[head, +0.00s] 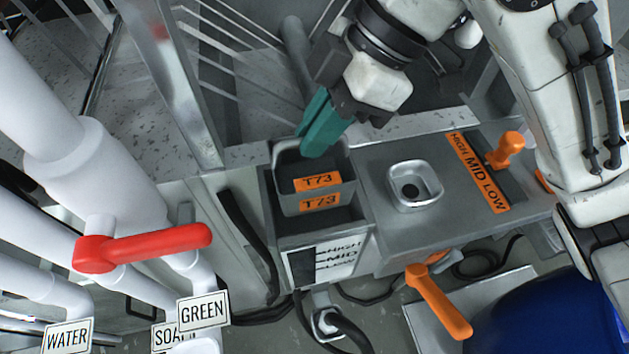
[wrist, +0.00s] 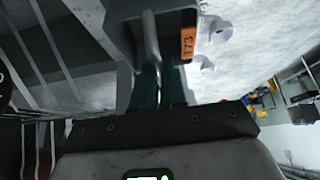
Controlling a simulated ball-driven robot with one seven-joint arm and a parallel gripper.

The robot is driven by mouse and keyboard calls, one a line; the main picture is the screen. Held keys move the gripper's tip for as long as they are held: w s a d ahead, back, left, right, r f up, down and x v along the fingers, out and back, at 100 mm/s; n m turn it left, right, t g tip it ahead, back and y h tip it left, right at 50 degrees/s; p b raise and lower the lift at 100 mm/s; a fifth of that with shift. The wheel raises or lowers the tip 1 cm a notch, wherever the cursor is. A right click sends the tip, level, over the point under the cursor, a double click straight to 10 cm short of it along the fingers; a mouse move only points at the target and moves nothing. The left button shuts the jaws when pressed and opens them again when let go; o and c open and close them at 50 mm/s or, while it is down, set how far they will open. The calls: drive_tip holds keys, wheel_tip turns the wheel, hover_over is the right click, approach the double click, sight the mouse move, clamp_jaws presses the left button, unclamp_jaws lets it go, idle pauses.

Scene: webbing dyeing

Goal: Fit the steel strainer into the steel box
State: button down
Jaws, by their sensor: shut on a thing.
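The steel strainer (head: 343,192) is a grey open container with orange T73 labels. It hangs from my gripper (head: 315,142), whose teal fingers are shut on it. In the wrist view, its metal handle (wrist: 150,42) runs down between the fingers, and one T73 label shows on the strainer (wrist: 125,12). The steel box (head: 367,218) is the open grey bin under the strainer in the head view. A dark gap shows between the strainer and the box's front rim. The strainer covers the back of the opening. I cannot tell whether its bottom is inside the box or above it.
Right of the box, a grey counter (head: 385,245) holds a small square basin (head: 415,187) and an orange knob (head: 508,150) beside a HIGH MID LOW plate. An orange lever (head: 437,298) hangs below. White pipes with a red handle (head: 150,246) stand left.

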hover_over(313, 183)
drive_tip(key=f, duration=0.5)
drive_tip(key=shift+w+d+f, duration=0.15)
drive_tip(key=shift+d+f, duration=0.15)
drive_tip(key=shift+f, duration=1.85)
drive_tip(key=shift+f, duration=0.2)
drive_tip(key=c, duration=1.2)
unclamp_jaws()
drive_tip(key=v, duration=1.2)
drive_tip(key=shift+r, duration=0.2)
